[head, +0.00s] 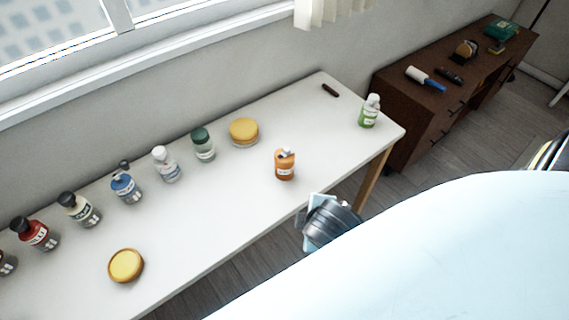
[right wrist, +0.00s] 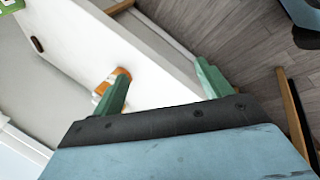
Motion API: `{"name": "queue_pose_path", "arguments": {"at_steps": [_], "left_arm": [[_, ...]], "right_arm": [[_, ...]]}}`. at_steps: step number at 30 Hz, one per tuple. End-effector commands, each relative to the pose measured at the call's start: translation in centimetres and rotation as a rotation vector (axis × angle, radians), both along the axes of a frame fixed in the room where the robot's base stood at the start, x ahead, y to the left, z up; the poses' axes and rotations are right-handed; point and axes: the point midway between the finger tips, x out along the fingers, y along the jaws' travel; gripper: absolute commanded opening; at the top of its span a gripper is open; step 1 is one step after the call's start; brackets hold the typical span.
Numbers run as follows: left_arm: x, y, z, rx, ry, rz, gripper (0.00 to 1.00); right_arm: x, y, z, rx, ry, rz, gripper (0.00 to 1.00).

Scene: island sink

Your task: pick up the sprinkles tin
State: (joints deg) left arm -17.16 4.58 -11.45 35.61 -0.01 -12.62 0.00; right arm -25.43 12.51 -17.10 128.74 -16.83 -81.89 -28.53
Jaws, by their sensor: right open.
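The orange container (head: 285,165) with a silver and white top stands upright on the white table near its front edge. It may be the sprinkles tin, but its label is too small to read. In the right wrist view the orange container (right wrist: 102,88) shows partly behind my left-hand finger. My right gripper (right wrist: 163,75) is open, with two green fingers apart and nothing between them but table edge and floor. In the head view my right gripper (head: 310,215) is at the table's front edge, below and right of the orange container. My left gripper is not in view.
A brown cabinet (head: 410,115) stands right. The table around the orange container is clear.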

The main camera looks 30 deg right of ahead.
Motion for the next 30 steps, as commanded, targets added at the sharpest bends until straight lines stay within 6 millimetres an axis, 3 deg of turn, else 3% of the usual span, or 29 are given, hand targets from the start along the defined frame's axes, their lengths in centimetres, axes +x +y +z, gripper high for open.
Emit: {"name": "queue_pose_path", "arguments": {"at_steps": [5,9,15,21,30], "left_arm": [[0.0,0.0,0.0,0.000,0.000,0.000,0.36],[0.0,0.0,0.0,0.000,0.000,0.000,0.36],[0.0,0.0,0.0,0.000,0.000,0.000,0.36],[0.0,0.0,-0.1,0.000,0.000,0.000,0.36],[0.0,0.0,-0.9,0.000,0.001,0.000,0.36]], "right_arm": [[3.3,-0.8,0.5,-0.374,-0.009,0.392,0.77],[6.3,-1.2,0.9,-0.777,0.027,0.756,0.77],[9.2,-1.1,1.4,-1.255,0.122,1.117,0.77],[10.7,-1.2,1.4,-1.437,0.172,1.234,0.77],[15.3,-3.5,-0.7,-1.442,0.176,1.236,0.77]]}}
